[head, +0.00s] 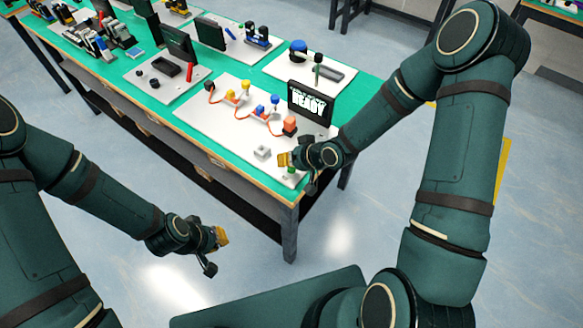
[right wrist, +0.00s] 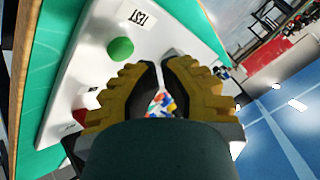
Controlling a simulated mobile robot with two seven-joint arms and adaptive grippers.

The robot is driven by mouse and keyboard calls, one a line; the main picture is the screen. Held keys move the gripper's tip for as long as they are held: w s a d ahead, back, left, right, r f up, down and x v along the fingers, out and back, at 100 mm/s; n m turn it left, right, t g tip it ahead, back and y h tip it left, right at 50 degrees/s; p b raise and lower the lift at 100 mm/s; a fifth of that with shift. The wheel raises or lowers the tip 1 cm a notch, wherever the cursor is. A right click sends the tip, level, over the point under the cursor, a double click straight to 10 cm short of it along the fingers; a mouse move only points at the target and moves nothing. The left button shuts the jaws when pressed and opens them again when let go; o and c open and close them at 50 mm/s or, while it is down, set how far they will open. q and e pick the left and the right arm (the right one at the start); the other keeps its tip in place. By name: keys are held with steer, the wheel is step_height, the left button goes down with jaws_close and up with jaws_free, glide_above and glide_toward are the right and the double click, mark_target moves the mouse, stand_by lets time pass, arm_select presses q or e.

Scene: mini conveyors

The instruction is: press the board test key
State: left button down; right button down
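The board (head: 215,118) is a white plate at the near right end of the green bench. In the head view a bit of the key's green (head: 291,170) shows by my right gripper (head: 284,160). My right gripper's yellow fingers (right wrist: 158,62) are close together at the tips, empty, beside the key; I see no contact.
More plates with devices (head: 168,72) line the bench behind. The floor left of the bench is clear.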

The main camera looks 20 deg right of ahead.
mark_target(288, 169)
steer(key=shift+f, duration=0.15)
steer(key=shift+f+b, duration=0.3)
steer(key=shift+b, duration=0.1)
steer(key=shift+f+b, duration=0.35)
stand_by(0.8)
stand_by(0.3)
steer(key=shift+r+p, duration=0.55)
steer(key=shift+r, duration=0.25)
steer(key=shift+r+p, duration=1.95)
steer(key=shift+r, duration=0.6)
steer(key=shift+f, duration=0.1)
